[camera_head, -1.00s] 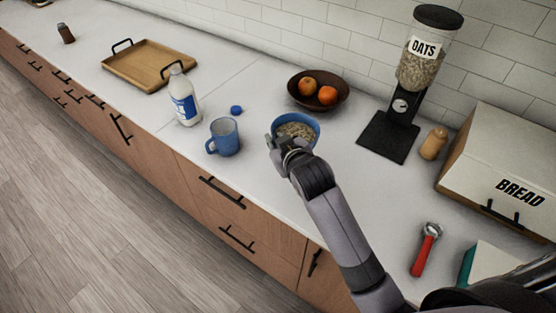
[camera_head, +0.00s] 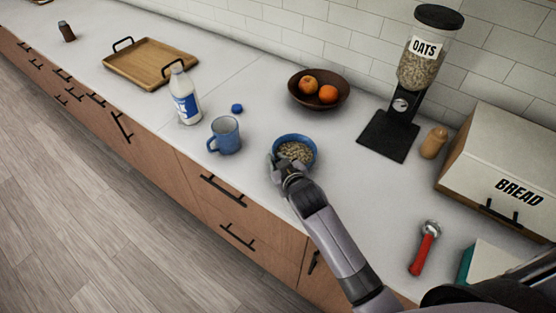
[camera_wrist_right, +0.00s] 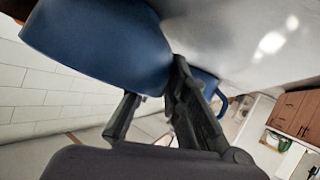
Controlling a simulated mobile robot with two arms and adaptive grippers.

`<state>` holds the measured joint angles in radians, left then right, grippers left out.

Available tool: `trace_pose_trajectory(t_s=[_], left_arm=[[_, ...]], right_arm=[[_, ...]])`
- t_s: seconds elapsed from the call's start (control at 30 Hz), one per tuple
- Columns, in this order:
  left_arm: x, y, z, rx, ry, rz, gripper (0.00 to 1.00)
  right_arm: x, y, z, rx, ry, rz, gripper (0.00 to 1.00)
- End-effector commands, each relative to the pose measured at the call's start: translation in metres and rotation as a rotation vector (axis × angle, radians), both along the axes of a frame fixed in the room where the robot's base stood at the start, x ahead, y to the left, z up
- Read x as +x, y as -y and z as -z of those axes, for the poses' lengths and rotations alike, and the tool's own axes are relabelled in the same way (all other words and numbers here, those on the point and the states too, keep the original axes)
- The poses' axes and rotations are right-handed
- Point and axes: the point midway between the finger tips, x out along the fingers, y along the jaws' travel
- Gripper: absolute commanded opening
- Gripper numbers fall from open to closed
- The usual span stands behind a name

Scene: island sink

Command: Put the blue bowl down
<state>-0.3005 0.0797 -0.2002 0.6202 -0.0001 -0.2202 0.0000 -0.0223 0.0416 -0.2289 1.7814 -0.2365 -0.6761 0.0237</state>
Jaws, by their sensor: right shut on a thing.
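The blue bowl (camera_head: 310,148), filled with oats, is at the counter's middle, right of the blue mug (camera_head: 225,136). My right gripper (camera_head: 280,163) is shut on the bowl's near left rim. In the right wrist view the bowl (camera_wrist_right: 95,45) fills the upper left, beside the dark fingers (camera_wrist_right: 155,110). The bowl looks level and at or just above the counter; I cannot tell whether its base touches. My left gripper is not in view.
A milk bottle (camera_head: 185,98) and blue cap (camera_head: 237,109) stand left. A fruit bowl (camera_head: 300,99) is behind, the oats dispenser (camera_head: 388,135) to the right. A red-handled tool (camera_head: 424,250) lies front right. Counter right of the bowl is clear.

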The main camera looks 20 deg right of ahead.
Motion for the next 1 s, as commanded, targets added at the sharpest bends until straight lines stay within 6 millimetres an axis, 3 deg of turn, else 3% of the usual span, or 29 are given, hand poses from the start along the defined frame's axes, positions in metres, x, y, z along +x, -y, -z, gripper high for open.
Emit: trace_pose_trajectory(t_s=[0.33, 0.7, 1.0], left_arm=[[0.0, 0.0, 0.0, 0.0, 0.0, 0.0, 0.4], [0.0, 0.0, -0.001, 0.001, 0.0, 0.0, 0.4], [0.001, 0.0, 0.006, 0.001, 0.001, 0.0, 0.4]], right_arm=[[0.0, 0.0, 0.001, 0.0, -0.001, 0.0, 0.34], [-0.001, 0.0, -0.003, 0.0, -0.001, 0.0, 0.34], [-0.039, 0.002, -0.019, 0.001, -0.001, 0.0, 0.34]])
